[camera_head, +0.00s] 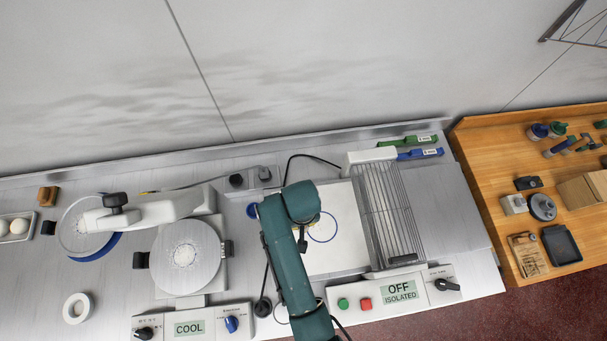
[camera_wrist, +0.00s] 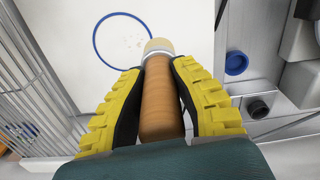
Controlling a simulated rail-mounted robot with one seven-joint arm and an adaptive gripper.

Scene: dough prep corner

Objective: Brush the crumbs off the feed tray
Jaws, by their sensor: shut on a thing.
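My gripper (camera_wrist: 158,70) has yellow ribbed fingers shut on a brush (camera_wrist: 161,105) with a wooden handle, a pale metal band and a light tip. The tip points toward the white feed tray (camera_wrist: 185,20), which also shows in the head view (camera_head: 345,252). A blue ring (camera_wrist: 97,48) is on the tray, and a few tiny crumbs (camera_wrist: 131,42) lie inside it, just left of the brush tip. I cannot tell whether the tip touches the tray. In the head view my arm hides the brush and part of the tray.
A wire guard (camera_head: 383,215) stands along the tray's right side. A round plate (camera_head: 186,255) with a white patch lies left. A blue cap (camera_wrist: 236,63) is beside the tray. A wooden bench (camera_head: 480,150) is right.

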